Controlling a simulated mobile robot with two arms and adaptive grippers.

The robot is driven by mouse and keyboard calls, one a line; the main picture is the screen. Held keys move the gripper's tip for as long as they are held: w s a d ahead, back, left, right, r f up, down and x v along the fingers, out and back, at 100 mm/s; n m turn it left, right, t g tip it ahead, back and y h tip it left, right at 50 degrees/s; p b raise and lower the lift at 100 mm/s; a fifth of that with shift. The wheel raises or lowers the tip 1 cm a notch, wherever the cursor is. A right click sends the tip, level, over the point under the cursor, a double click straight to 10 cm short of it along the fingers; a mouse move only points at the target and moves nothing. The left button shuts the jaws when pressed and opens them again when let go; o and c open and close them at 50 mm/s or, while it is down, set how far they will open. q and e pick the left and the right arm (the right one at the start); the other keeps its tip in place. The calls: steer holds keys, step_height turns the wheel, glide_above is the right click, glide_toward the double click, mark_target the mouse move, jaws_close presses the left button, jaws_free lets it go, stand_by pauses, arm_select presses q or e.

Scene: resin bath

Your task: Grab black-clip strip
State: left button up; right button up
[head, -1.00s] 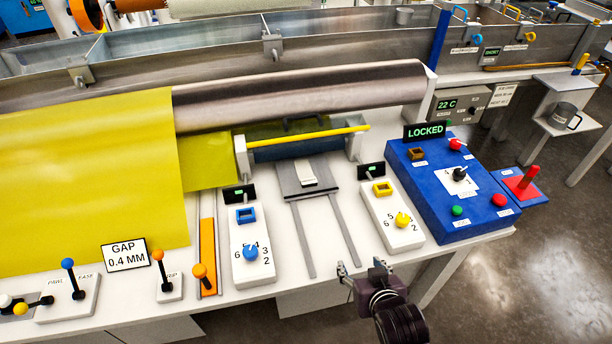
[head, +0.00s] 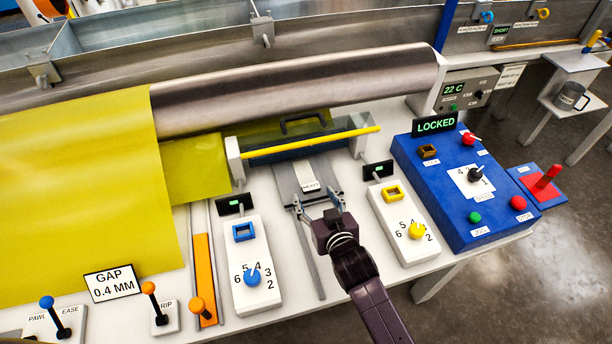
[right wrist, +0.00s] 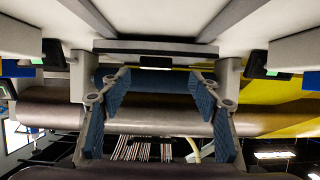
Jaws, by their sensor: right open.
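I cannot pick out a strip with a black clip for certain in either view. My right gripper (head: 318,203) is open and empty, over the rails at the front end of the grey sliding plate (head: 287,187). A white tag reading HEAVY (head: 311,186) lies on that plate, just beyond the fingertips. Behind it is a dark blue bar (head: 290,153) with a black handle (head: 303,121) and a yellow rod (head: 345,134). In the right wrist view the open fingers (right wrist: 160,95) have blue pads with nothing between them. My left gripper is out of view.
White control boxes with a blue knob (head: 252,278) and a yellow knob (head: 416,231) flank the rails. A blue panel (head: 437,209) with a LOCKED sign (head: 435,125) stands at the right. A steel roller (head: 300,92) and yellow sheet (head: 75,200) lie behind and left.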

mark_target(312, 187)
steer(key=shift+w+a, duration=0.1)
steer(key=shift+w, duration=0.2)
steer(key=shift+w+f, duration=0.15)
steer(key=shift+w, duration=0.2)
steer(key=x, duration=0.3)
steer(key=shift+w, duration=0.25)
steer(key=shift+w+f, duration=0.2)
steer(key=shift+w, duration=0.35)
steer(key=c, duration=1.1)
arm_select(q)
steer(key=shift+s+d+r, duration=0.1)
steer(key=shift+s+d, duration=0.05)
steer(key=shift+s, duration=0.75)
arm_select(e)
steer(key=shift+c, duration=0.2)
steer(key=shift+r, duration=0.15)
